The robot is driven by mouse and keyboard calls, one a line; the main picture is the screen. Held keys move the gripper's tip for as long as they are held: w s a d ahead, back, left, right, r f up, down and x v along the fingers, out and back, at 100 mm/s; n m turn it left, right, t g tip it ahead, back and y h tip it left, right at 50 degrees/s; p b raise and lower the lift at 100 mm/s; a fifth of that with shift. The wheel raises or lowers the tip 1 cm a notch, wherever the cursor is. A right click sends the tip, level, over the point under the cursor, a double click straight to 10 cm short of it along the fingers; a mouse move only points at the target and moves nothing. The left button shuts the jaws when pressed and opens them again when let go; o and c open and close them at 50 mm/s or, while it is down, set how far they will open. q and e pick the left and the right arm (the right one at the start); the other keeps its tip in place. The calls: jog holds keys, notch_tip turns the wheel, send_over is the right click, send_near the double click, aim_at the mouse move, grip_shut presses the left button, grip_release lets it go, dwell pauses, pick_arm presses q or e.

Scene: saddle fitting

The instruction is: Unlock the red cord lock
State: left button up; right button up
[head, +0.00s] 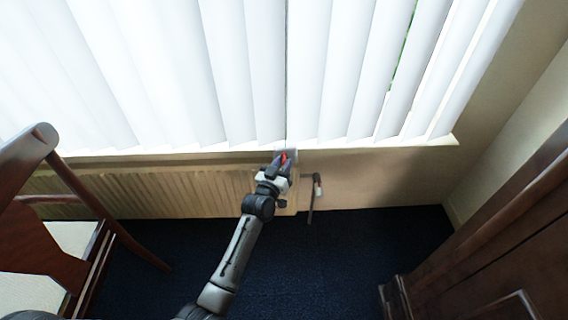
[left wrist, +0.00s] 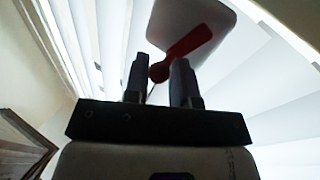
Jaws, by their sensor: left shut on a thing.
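The red cord lock (head: 284,158) is at the window sill, just below the blinds. In the left wrist view its red lever (left wrist: 188,46) slants up to the right from a round red hub (left wrist: 158,73), in front of a pale rounded plate (left wrist: 195,18). My left gripper (head: 279,163) is at the lock, and in the left wrist view its two dark fingers (left wrist: 159,80) stand on either side of the hub, shut on it. The fingers hide part of the lock in the head view. My right gripper is not in view.
White vertical blinds (head: 230,70) hang over the sill. A radiator (head: 150,195) is below it, with a pipe (head: 311,200) bearing a small red part to the right. A wooden chair (head: 45,190) stands left, dark wooden furniture (head: 490,250) right. Blue carpet (head: 330,265) between is clear.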

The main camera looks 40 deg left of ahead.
pick_arm(q)
jog(key=o, duration=0.6)
jog(key=shift+o, duration=1.2)
jog(key=p+v, duration=0.4)
jog(key=v, duration=1)
jog(key=shift+p, duration=0.3)
jog(key=shift+w, duration=0.1)
